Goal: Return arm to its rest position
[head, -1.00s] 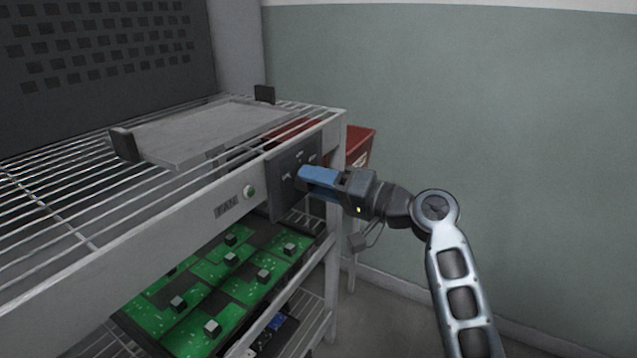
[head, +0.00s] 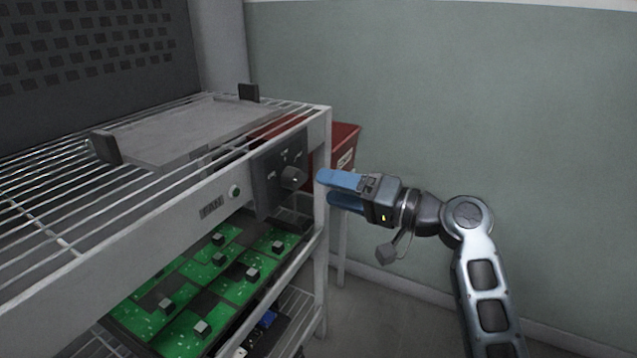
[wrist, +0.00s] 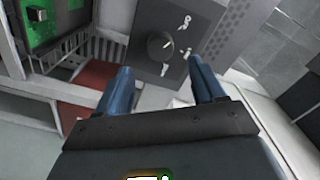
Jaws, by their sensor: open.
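My gripper (head: 338,190) is open and empty, with two blue fingers apart. In the head view it is just right of a dark control panel (head: 268,178) on the front of a metal wire rack. A round knob (head: 292,178) sticks out of the panel, with small white marks around it. The fingertips are close to the knob but apart from it. In the wrist view my gripper (wrist: 160,90) points toward the panel (wrist: 172,22), and the knob (wrist: 159,48) lies beyond the gap between the fingers.
The rack's top wire shelf (head: 60,205) carries a grey tray (head: 190,135). Green circuit boards (head: 195,285) lie on the shelf below. A red bin (head: 345,140) stands behind the rack. The right side near the wall is free.

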